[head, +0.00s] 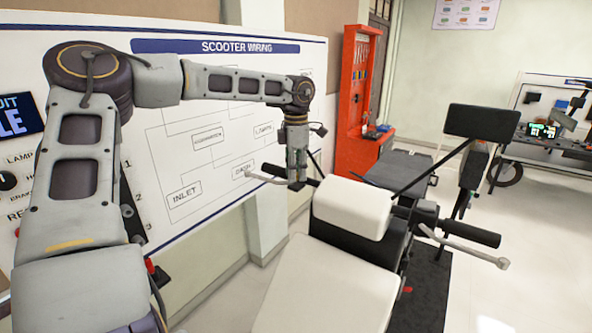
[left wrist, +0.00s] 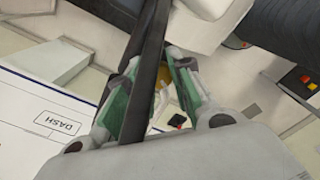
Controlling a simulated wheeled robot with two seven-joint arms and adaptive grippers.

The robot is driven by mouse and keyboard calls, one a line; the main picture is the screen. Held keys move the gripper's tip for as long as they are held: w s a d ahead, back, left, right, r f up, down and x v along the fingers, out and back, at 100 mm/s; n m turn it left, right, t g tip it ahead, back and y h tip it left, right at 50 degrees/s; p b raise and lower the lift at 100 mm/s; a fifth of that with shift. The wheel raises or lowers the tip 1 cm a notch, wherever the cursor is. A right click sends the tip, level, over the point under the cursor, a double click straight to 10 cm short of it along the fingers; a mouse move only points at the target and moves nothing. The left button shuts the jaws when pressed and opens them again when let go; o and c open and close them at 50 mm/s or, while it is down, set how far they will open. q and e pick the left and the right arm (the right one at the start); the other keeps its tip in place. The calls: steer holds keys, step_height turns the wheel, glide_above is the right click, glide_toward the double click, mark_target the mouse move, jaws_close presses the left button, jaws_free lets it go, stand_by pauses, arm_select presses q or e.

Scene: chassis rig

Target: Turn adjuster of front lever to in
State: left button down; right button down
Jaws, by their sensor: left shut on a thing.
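My left gripper (head: 297,181) is at the left handlebar of the scooter, by the base of the left silver lever (head: 268,179). Its fingers point down. In the left wrist view my left gripper (left wrist: 165,88) is shut on a small part, with a little yellowish surface (left wrist: 162,76) showing between the green-padded fingers; I take it to be the adjuster. A dark bar crosses in front and hides much of it. The adjuster's setting cannot be read. The right silver lever (head: 465,248) lies by the right grip. My right gripper is not in view.
A black mirror (head: 482,122) stands on a long stem at the right of the handlebar. The white scooter body (head: 345,285) fills the middle front. A wiring board (head: 215,150) stands close on the left. A red tool cabinet (head: 352,95) is behind.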

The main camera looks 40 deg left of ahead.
arm_select(q)
steer(key=shift+r+m, duration=0.1)
steer(key=shift+m, duration=0.2)
steer(key=c, duration=1.2)
jaws_free()
step_height(320, 180, up, 12)
stand_by(0.7)
